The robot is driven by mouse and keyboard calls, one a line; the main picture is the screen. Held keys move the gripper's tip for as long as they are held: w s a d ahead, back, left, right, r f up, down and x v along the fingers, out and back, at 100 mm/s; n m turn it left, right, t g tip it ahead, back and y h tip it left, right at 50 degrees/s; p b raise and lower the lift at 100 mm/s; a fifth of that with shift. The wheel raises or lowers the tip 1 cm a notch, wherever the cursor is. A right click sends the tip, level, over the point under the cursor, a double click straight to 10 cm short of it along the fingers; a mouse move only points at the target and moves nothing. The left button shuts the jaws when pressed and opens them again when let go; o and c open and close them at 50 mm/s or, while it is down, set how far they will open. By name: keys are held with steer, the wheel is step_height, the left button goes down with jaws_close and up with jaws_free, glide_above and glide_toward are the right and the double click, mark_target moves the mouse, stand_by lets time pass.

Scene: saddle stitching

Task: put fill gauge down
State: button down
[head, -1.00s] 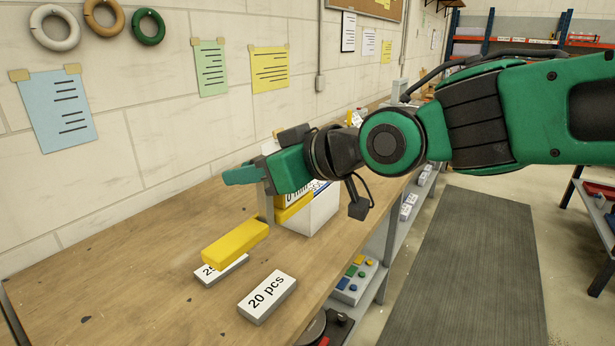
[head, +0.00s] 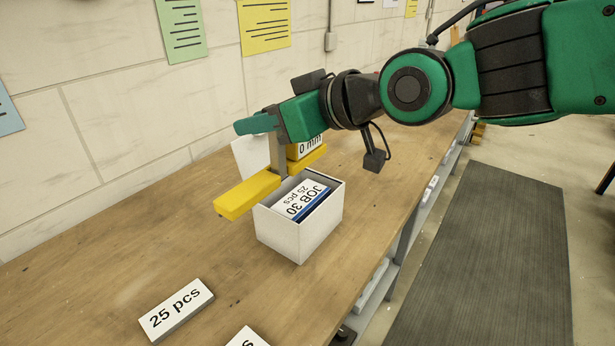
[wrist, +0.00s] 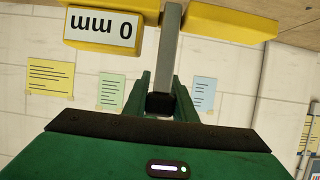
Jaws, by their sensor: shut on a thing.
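The fill gauge has a grey upright stem (head: 278,160), a long yellow bar (head: 247,195) and a yellow block with a "0 mm" label (head: 309,148). My gripper (head: 268,126) is shut on the upper part of the stem. In the wrist view my gripper's fingers (wrist: 163,88) close on the grey stem (wrist: 170,45), with the yellow bar (wrist: 222,17) beyond. The gauge is upright behind and left of an open white box (head: 284,236). I cannot tell whether the bar touches the bench or the box.
The box holds a card reading "JOB 30 25 pcs" (head: 305,199). A "25 pcs" block (head: 176,309) lies on the wooden bench (head: 100,275) at front left, and another block (head: 247,338) is cut off below. A white panel (head: 250,155) stands behind the stem. The bench's left part is clear.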

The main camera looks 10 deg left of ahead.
steer(key=w+f, duration=1.1)
steer(key=w, duration=0.1)
steer(key=shift+f, duration=0.2)
steer(key=c, duration=1.5)
jaws_free()
steer(key=shift+o, duration=0.2)
steer(key=v, duration=1.2)
steer(key=shift+d+r, duration=0.15)
